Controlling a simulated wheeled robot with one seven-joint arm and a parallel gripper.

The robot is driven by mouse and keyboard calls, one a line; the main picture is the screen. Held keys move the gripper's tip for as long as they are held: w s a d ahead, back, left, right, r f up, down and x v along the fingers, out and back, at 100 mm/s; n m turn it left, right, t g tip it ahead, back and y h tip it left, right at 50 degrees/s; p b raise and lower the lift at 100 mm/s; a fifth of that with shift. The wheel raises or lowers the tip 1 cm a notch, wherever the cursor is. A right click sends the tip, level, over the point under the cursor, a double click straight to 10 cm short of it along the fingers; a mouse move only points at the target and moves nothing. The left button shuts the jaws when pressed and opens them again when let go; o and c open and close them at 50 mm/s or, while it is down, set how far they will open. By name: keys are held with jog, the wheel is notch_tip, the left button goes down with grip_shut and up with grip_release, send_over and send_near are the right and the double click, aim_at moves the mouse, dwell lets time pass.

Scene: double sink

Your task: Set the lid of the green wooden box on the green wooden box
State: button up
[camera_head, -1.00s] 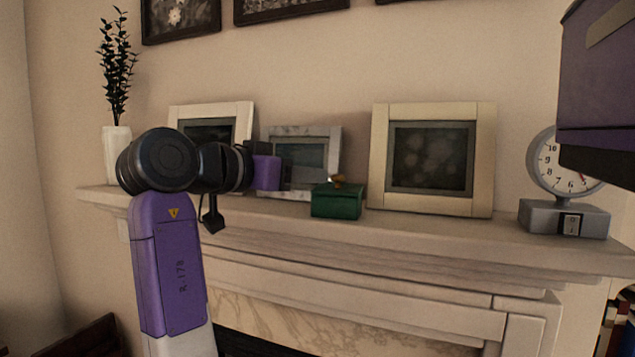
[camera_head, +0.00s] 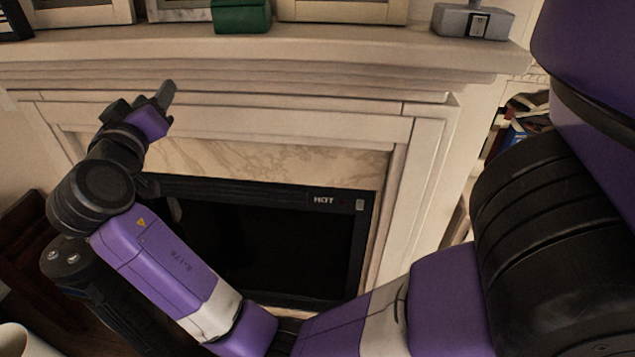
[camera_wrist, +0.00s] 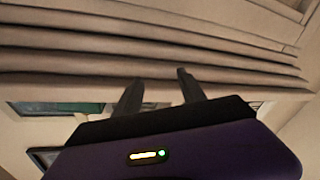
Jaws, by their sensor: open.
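The green wooden box (camera_head: 241,15) stands on the mantel shelf at the top of the head view. Its upper part is cut off by the picture edge. I cannot make out a separate lid in the current views. My gripper (camera_head: 166,96) is in front of the fireplace surround, below the mantel edge and to the lower left of the box. In the wrist view my gripper (camera_wrist: 158,88) shows two dark fingers spread apart with nothing between them.
The mantel shelf (camera_head: 310,48) juts out above my gripper. Cut-off picture frames (camera_head: 345,10) flank the box, and a grey scale base (camera_head: 473,20) stands at the right. The dark fireplace opening (camera_head: 270,240) lies below. Books (camera_head: 515,130) sit on shelving at the right.

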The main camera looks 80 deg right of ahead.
jog(key=s+a+f+n+t+y, duration=0.2)
jog(key=a+f+n+t+y, duration=0.3)
jog(key=f, duration=0.7)
jog(key=s+a+f+n+t+y, duration=0.25)
jog(key=a+f+n, duration=0.35)
jog(key=f, duration=0.5)
jog(key=s+a+f+n+t+y, duration=0.1)
jog(key=s+a+f+y, duration=0.5)
jog(key=s+a+f, duration=0.35)
jog(key=s+a+r+m+y, duration=0.1)
jog(key=s+a+r+y, duration=0.1)
jog(key=s, duration=0.9)
jog(key=s+a+r+m+y, duration=0.1)
jog(key=s+a+r, duration=0.3)
jog(key=s, duration=0.6)
jog(key=shift+s+a+y, duration=0.35)
jog(key=shift+a+y, duration=0.2)
jog(key=shift+a, duration=0.55)
